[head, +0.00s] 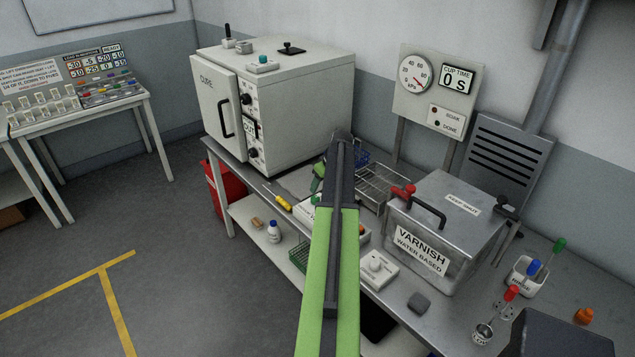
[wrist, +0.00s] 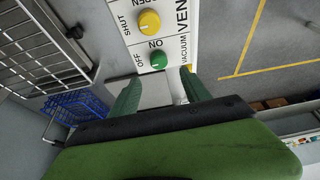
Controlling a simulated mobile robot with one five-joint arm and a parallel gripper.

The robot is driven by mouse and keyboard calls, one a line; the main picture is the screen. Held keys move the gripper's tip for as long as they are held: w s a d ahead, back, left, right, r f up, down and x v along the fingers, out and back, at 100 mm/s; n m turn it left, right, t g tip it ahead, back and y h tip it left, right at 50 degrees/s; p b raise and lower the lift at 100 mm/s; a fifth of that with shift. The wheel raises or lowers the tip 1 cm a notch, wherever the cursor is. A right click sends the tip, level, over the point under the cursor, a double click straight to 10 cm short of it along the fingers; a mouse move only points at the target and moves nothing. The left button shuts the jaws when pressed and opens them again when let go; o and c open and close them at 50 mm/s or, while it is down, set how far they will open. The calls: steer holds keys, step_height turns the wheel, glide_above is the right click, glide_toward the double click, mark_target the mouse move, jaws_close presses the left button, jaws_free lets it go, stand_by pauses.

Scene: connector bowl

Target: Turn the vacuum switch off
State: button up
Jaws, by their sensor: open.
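The vacuum switch (wrist: 158,60) is a round green knob on a white panel (wrist: 122,12), with OFF and ON printed beside it. I cannot tell which mark it points to. A yellow knob (wrist: 149,21) marked SHUT sits farther along the same panel. My gripper (wrist: 163,84) is open, its two dark green fingers spread just short of the green knob, with nothing between them. In the head view my own arm hides the knobs and most of the gripper.
A blue wire basket (head: 360,158) and a metal wire rack (head: 382,186) lie beside the panel on the bench. A varnish tank (head: 462,222) with a red valve stands to the right, and a white curing oven (head: 310,100) stands behind.

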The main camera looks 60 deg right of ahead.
steer(key=p+v, duration=0.6)
steer(key=v, duration=0.2)
steer(key=shift+r, duration=0.2)
